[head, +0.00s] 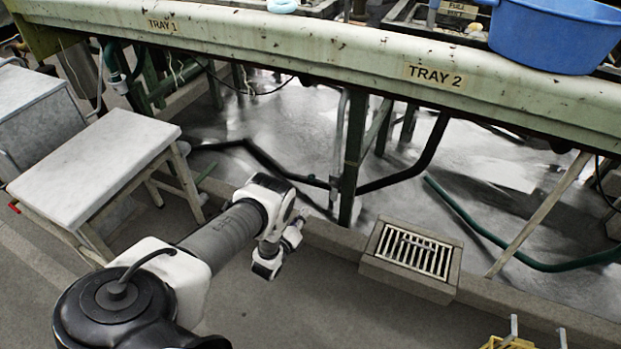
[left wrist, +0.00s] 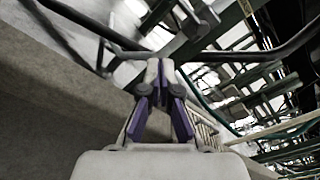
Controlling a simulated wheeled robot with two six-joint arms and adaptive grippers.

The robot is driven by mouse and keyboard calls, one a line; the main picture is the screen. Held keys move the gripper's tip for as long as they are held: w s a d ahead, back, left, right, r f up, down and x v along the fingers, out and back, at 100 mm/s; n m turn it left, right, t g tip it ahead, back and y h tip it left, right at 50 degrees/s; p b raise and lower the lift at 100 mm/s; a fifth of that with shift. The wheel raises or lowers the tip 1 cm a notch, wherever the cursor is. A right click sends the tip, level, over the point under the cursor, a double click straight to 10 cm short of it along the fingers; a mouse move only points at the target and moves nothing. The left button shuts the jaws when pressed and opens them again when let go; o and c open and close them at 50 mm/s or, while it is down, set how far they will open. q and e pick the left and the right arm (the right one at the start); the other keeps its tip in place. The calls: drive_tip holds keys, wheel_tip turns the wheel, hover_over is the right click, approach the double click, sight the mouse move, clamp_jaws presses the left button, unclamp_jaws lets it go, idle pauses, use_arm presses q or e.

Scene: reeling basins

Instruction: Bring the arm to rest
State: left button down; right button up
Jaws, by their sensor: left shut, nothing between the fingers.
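My left arm reaches in from the lower left of the head view. Its left gripper (head: 293,234) is small there, partly hidden by my own wrist, over the floor left of the drain grate. In the left wrist view the left gripper (left wrist: 161,68) shows its purple-lined fingers with the tips together and nothing between them. It touches nothing that I can see. My right gripper is in neither view.
A long green-white rail with TRAY 1 (head: 161,24) and TRAY 2 (head: 435,76) labels crosses the top. A blue basin (head: 556,35) stands at upper right. A small white-topped table (head: 95,165) is at left, a drain grate (head: 414,251) in front, and something yellow (head: 508,342) at lower right.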

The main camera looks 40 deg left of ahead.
use_arm(q)
drive_tip(key=shift+v, duration=0.95)
drive_tip(key=shift+w, duration=0.1)
